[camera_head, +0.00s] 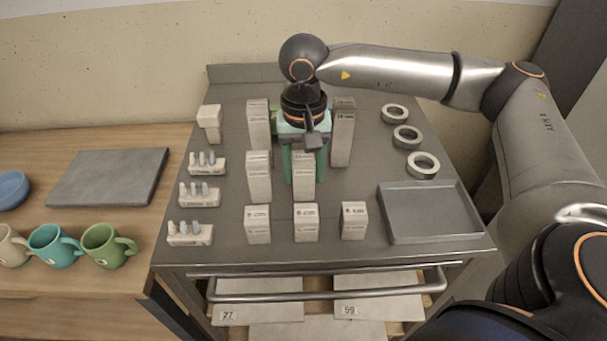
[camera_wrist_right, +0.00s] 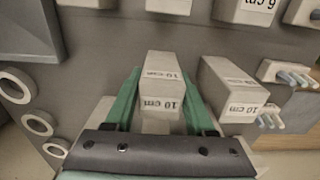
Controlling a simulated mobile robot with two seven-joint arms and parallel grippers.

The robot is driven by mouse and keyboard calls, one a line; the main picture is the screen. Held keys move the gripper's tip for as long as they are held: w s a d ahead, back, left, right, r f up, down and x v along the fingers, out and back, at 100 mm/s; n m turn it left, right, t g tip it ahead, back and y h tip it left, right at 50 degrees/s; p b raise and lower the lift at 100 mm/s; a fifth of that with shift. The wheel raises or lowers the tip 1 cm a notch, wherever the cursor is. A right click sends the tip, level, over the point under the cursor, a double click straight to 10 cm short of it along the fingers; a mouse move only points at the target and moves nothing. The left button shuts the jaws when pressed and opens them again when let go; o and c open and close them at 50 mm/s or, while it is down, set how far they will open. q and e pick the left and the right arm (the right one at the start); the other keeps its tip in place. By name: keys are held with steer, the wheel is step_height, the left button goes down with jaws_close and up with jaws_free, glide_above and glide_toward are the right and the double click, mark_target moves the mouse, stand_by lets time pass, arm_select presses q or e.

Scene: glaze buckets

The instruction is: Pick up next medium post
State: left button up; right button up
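Two medium posts, pale blocks marked 10 cm in the right wrist view, stand in the middle row. The left one (camera_head: 259,180) is free and shows in the right wrist view (camera_wrist_right: 232,92). The other (camera_head: 304,182) stands under my right gripper (camera_head: 305,165), upright on the table. The right gripper's green fingers straddle this post (camera_wrist_right: 162,95), one on each side, with a narrow gap in the right wrist view. The gripper (camera_wrist_right: 160,85) looks open around it. The wrist hides part of the back row. My left gripper is not in view.
Tall posts (camera_head: 342,140) stand behind, short posts (camera_head: 257,224) in front. Several grey rings (camera_head: 423,155) lie at right above an empty grey tray (camera_head: 430,232). Racks of small cones (camera_head: 198,198) stand at left. Mugs (camera_head: 105,247) are on the wooden counter.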

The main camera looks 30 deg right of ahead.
jaws_close()
stand_by(0.5)
